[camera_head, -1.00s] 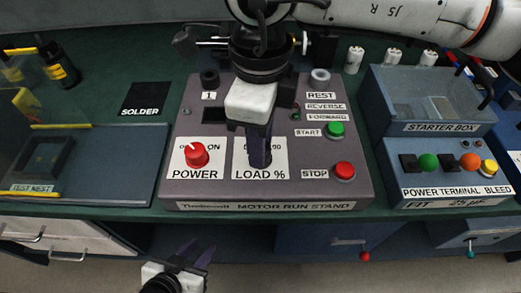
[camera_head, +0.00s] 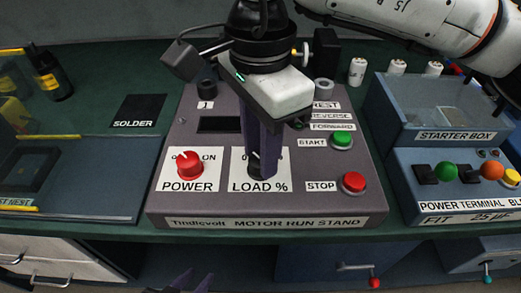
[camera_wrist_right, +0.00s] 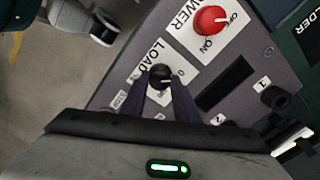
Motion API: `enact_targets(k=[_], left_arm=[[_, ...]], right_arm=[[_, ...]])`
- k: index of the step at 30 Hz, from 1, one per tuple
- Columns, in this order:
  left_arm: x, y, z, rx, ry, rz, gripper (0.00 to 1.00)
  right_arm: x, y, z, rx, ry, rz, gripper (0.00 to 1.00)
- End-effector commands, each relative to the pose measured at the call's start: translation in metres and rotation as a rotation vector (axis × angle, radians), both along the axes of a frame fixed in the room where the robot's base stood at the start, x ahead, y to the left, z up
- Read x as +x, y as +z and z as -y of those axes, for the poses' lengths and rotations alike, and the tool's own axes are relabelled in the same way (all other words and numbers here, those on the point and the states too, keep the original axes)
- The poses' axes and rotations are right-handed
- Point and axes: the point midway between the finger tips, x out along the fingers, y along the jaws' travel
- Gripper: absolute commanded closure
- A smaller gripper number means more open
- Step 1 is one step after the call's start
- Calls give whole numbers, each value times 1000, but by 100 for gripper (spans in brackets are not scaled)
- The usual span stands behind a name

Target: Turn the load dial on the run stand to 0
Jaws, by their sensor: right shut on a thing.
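The motor run stand (camera_head: 300,222) is a grey sloped panel on the green bench. Its black load dial (camera_wrist_right: 161,77) is above the LOAD % label (camera_head: 260,187). My right gripper (camera_head: 259,168) reaches down from above and is shut on the dial; in the right wrist view its purple fingers (camera_wrist_right: 165,92) flank the knob. A short white mark shows on the dial's face, pointing roughly right in that view. The fingers hide part of the scale, and its numbers are too small to read surely. My left gripper (camera_head: 195,282) is at the bottom edge, empty, with its fingertips apart.
The red POWER knob (camera_head: 190,165) is left of the load dial. The green START button (camera_head: 342,139) and red STOP button (camera_head: 354,182) are to the right. The starter box (camera_head: 455,110) stands at the far right. A dark SOLDER mat (camera_head: 139,110) lies to the left.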

Motion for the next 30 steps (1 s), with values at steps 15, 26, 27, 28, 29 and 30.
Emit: enact_targets(k=[15, 26, 27, 28, 29, 30], left_arm=[[2, 0, -1, -1, 0, 6, 69], [2, 0, -1, -1, 0, 6, 69], [2, 0, -1, -1, 0, 6, 69], [2, 0, -1, -1, 0, 6, 69], [2, 0, -1, 0, -1, 6, 69], [1, -1, -1, 0, -1, 5, 69]], right_arm=[[0, 2, -1, 4, 69, 2, 95], [0, 1, -1, 2, 68, 2, 54], [0, 1, -1, 2, 67, 2, 54], [0, 1, 0, 2, 67, 1, 54], [0, 1, 0, 2, 67, 1, 54], [0, 1, 0, 2, 67, 1, 54]])
